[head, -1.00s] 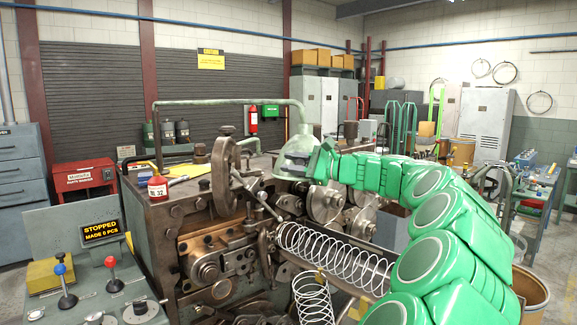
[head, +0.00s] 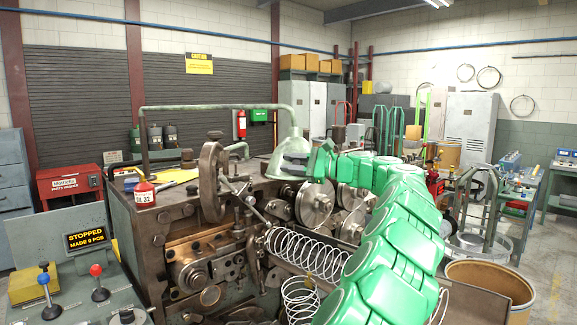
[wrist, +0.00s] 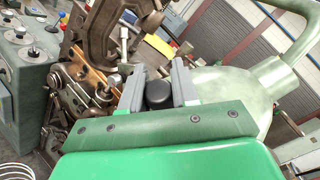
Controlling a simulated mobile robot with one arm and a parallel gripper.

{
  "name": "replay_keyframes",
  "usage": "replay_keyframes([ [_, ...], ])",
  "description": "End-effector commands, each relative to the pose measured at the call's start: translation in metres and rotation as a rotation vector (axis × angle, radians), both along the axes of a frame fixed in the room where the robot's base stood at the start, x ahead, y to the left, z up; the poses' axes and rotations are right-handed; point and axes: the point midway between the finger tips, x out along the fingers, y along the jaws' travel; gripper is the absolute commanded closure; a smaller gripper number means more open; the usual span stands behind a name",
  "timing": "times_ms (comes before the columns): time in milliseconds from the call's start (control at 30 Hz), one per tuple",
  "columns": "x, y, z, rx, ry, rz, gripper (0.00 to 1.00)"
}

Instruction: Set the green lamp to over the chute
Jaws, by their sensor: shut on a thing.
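The green lamp (head: 290,143) is a pale green cone shade on a bent pipe arm above the machine. It hangs over the middle of the machine top, behind and slightly left of the chute's upper end. The chute (head: 325,241) is a metal trough running down to the right with a wire coil in it, partly hidden by my arm. My gripper (head: 297,160) is at the shade's right side. In the wrist view its jaws (wrist: 158,92) are shut on a black knob (wrist: 159,94) beside the shade (wrist: 232,92).
The coiling machine (head: 150,235) stands under the lamp. A wide drum (head: 490,285) stands at right. Open floor (head: 560,265) lies farther right.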

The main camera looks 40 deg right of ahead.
Motion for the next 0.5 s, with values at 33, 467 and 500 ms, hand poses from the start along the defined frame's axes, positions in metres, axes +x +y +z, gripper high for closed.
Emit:
replay_keyframes([
  [33, -0.006, -0.007, 0.012, -0.003, -0.024, -0.010, 1.00],
  [467, 0.003, -0.018, 0.010, -0.018, -0.018, 0.029, 1.00],
  [500, 0.004, -0.019, 0.009, -0.020, -0.017, 0.032, 1.00],
])
